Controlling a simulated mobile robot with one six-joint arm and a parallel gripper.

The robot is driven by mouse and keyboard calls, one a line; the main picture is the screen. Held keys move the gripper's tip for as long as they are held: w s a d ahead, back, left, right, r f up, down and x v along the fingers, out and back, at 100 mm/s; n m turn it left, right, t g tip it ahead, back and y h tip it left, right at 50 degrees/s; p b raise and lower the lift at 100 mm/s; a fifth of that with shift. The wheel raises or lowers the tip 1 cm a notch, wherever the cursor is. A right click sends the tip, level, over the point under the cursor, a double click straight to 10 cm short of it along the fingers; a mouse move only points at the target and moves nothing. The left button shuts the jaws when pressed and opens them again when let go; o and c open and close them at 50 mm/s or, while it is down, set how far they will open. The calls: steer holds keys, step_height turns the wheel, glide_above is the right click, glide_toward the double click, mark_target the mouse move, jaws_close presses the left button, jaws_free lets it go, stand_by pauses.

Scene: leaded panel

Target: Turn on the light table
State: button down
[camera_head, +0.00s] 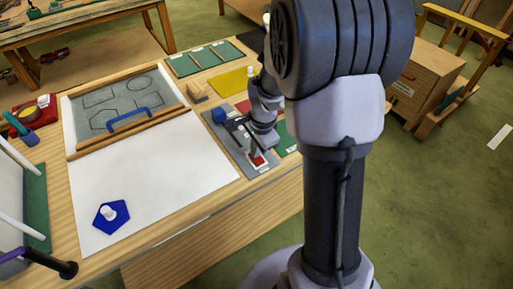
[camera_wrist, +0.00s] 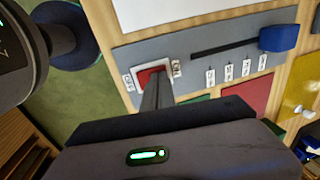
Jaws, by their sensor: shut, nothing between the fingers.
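The light table's white top (camera_head: 150,200) lies flat on the wooden workbench; I cannot tell from its look whether it is lit. A grey control panel (camera_head: 236,143) sits at its right edge. In the wrist view the panel (camera_wrist: 205,45) carries a red rocker switch (camera_wrist: 148,75) in a white frame, with a small label on either side. A slot with a blue slider knob (camera_wrist: 278,38) is further along. My gripper (camera_wrist: 156,80) is shut and empty, its fingertips over the red switch and hiding part of it. I cannot tell whether they touch. The gripper (camera_head: 256,154) also shows in the head view.
A wooden-framed drawing (camera_head: 125,105) lies on the far part of the white top. A blue pentagon piece with a white knob (camera_head: 110,214) lies at the near left. Green, yellow and red sheets (camera_head: 230,80) lie behind and beside the panel. Wooden drawers (camera_head: 420,80) stand at right.

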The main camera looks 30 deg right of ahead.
steer(key=shift+w+r+p, duration=0.1)
steer(key=shift+r+p, duration=0.05)
steer(key=shift+p, duration=0.65)
steer(key=shift+w+f+g, duration=0.1)
steer(key=shift+f+g, duration=0.2)
steer(key=shift+f, duration=0.1)
steer(key=shift+s+r+b, duration=0.1)
steer(key=shift+s+b, duration=0.25)
steer(key=shift+s, duration=0.55)
steer(key=shift+r, duration=0.25)
step_height(320, 180, up, 13)
steer(key=s+p, duration=0.2)
steer(key=p, duration=0.4)
steer(key=shift+s+p, duration=0.3)
